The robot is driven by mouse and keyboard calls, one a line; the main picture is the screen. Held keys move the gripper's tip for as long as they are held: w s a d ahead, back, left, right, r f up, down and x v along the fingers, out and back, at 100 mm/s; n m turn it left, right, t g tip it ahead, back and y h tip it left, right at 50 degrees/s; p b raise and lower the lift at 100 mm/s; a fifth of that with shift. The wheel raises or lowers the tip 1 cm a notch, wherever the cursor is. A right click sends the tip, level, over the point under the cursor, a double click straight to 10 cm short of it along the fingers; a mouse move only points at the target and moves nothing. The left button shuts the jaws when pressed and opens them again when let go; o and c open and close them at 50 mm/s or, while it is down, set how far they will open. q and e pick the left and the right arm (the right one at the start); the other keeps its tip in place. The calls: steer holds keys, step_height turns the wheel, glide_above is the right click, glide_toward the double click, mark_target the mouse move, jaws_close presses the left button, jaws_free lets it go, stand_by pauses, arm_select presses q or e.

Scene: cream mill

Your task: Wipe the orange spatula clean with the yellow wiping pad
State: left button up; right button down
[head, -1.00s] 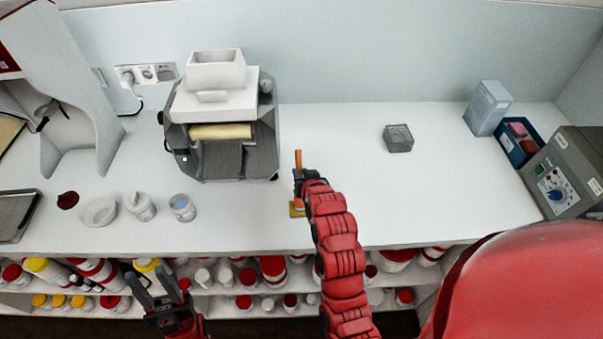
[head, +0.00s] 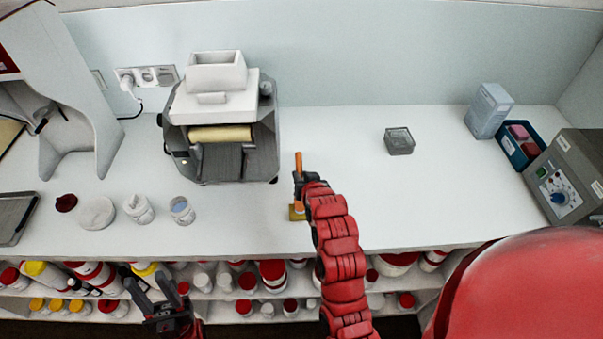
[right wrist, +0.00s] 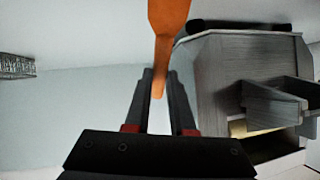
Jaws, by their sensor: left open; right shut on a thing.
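The orange spatula (head: 299,162) stands up from my right gripper (head: 301,180) over the front middle of the counter. The right gripper is shut on it. In the right wrist view, the spatula (right wrist: 168,22) broadens towards the top of the picture and its narrow part lies between the fingers (right wrist: 160,80). The yellow wiping pad (head: 296,214) lies on the counter just below this gripper, partly hidden by the gripper and arm. I cannot tell whether the spatula touches the pad. My left gripper (head: 146,292) is open and empty, low in front of the shelves.
A grey mill (head: 225,150) with a white hopper stands behind and left of the right gripper. Several jars and dishes (head: 139,209) stand at left. A small grey box (head: 398,141), a blue bin (head: 522,143) and a control box (head: 570,175) are at right. The counter's right middle is clear.

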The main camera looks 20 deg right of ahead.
steer(key=shift+w, duration=0.1)
steer(key=shift+w+d+b, duration=0.25)
steer(key=shift+w+b, duration=0.25)
steer(key=shift+w, duration=0.15)
steer(key=shift+s+a+f, duration=0.1)
steer(key=shift+s+a, duration=0.15)
steer(key=shift+s, duration=0.55)
steer(key=shift+w+d+b, duration=0.2)
steer(key=shift+w+b, duration=0.25)
steer(key=shift+w, duration=0.35)
steer(key=shift+s+a, duration=0.2)
steer(key=shift+s, duration=0.6)
steer(key=shift+r+p, duration=0.7)
steer(key=shift+r, duration=2.4)
